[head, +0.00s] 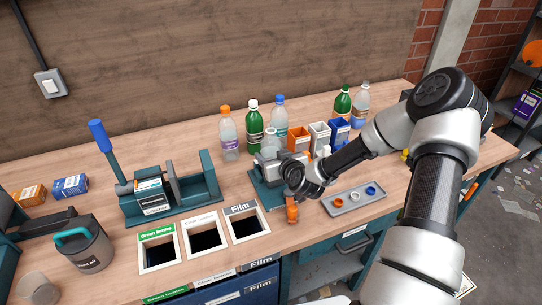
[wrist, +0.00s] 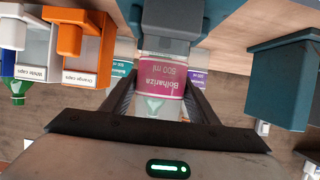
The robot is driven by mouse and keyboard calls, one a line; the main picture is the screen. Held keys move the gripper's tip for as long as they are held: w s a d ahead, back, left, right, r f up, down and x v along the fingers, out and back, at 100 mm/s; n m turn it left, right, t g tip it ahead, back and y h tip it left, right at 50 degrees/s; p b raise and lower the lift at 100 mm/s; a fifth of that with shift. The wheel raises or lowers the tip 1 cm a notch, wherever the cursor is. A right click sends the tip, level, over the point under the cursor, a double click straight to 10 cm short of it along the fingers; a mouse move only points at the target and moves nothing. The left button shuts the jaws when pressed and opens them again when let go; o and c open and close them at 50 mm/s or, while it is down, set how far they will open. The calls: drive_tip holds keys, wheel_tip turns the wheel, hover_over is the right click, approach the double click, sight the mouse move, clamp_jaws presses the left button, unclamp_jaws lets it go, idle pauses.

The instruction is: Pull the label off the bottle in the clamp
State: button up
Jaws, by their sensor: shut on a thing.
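The clear bottle (head: 270,136) is in the teal clamp (head: 258,180) on the bench. In the wrist view its magenta label (wrist: 167,78) reads "Bolhariza 500 ml", seen upside down, and looks whole on the visible side. The clamp also shows in the wrist view (wrist: 170,47), against the bottle. My gripper (wrist: 158,96) has one finger on each side of the bottle, shut on the labelled part. In the head view my gripper (head: 284,176) is at the clamp and hides part of the bottle. The fingertips' contact is not clearly visible.
Three bench openings lie left of the clamp, one marked Film (head: 246,225). Several capped bottles stand behind, including a green one (head: 254,131). Orange (head: 298,139), white and blue cap boxes stand behind my gripper. A grey tray (head: 355,204) holds small rings at right.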

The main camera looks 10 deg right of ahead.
sight(271, 125)
drive_tip(key=shift+r+p, duration=0.6)
drive_tip(key=shift+r, duration=0.85)
idle(0.3)
drive_tip(key=shift+r+p, duration=1.3)
drive_tip(key=shift+r, duration=1.15)
drive_tip(key=shift+r+p, duration=1.35)
drive_tip(key=shift+r, duration=1.15)
drive_tip(key=shift+r+p, duration=1.3)
drive_tip(key=shift+r, duration=1.2)
drive_tip(key=shift+r, duration=0.1)
drive_tip(key=shift+r+p, duration=0.5)
drive_tip(key=shift+r, duration=0.4)
